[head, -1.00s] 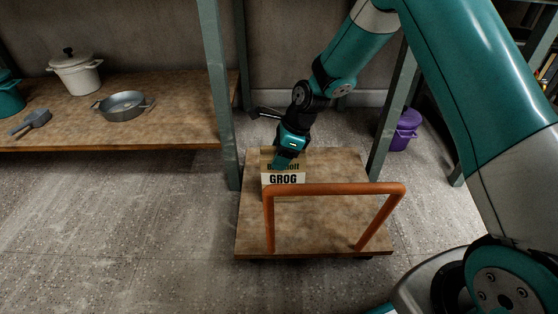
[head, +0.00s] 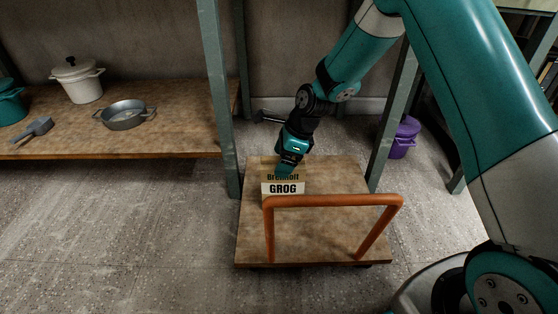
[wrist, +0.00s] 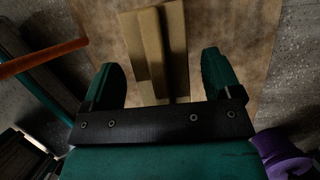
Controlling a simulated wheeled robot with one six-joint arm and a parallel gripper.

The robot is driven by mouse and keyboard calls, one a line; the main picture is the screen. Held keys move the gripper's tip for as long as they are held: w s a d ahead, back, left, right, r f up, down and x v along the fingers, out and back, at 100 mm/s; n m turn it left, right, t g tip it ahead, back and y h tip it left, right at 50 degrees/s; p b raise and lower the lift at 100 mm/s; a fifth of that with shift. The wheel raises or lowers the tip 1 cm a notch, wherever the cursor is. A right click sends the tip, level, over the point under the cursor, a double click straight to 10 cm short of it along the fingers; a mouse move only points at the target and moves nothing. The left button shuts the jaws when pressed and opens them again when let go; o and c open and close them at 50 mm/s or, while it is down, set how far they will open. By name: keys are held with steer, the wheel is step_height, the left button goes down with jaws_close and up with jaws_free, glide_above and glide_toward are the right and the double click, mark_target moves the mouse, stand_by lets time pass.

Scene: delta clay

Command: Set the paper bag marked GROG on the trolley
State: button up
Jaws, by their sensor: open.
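The paper bag marked GROG (head: 283,188) stands upright on the wooden deck of the trolley (head: 310,235), towards its back left, behind the orange handle. In the wrist view the bag (wrist: 153,50) shows from above as a tan block with a folded top. My gripper (head: 285,170) is just above and behind the top of the bag. In the wrist view my gripper (wrist: 165,78) is open, with one finger on each side of the bag and clear space between each finger and the paper. The lower part of the bag's front is partly hidden by the handle bar.
The trolley's orange handle (head: 335,201) rises at the near side. Green shelf posts (head: 218,100) stand left and right of the trolley. A shelf (head: 150,145) at left holds a white pot (head: 80,82) and a grey pan (head: 124,115). A purple pot (head: 403,138) is on the floor.

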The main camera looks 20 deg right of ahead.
steer(key=p+v, duration=0.5)
steer(key=v, duration=0.4)
steer(key=shift+d+r, duration=0.1)
steer(key=shift+r, duration=0.3)
steer(key=s+a+r+n, duration=0.6)
steer(key=s+r+n, duration=0.6)
steer(key=r+n, duration=0.1)
steer(key=s+a+r+n, duration=0.1)
steer(key=s+r+n, duration=0.1)
steer(key=s+n, duration=0.6)
steer(key=s+a+r+n+g, duration=0.1)
steer(key=s+r+n, duration=0.2)
steer(key=s+n, duration=0.4)
steer(key=shift+s+a+r+n, duration=0.15)
steer(key=shift+s+r+n, duration=0.2)
steer(key=shift+s, duration=0.75)
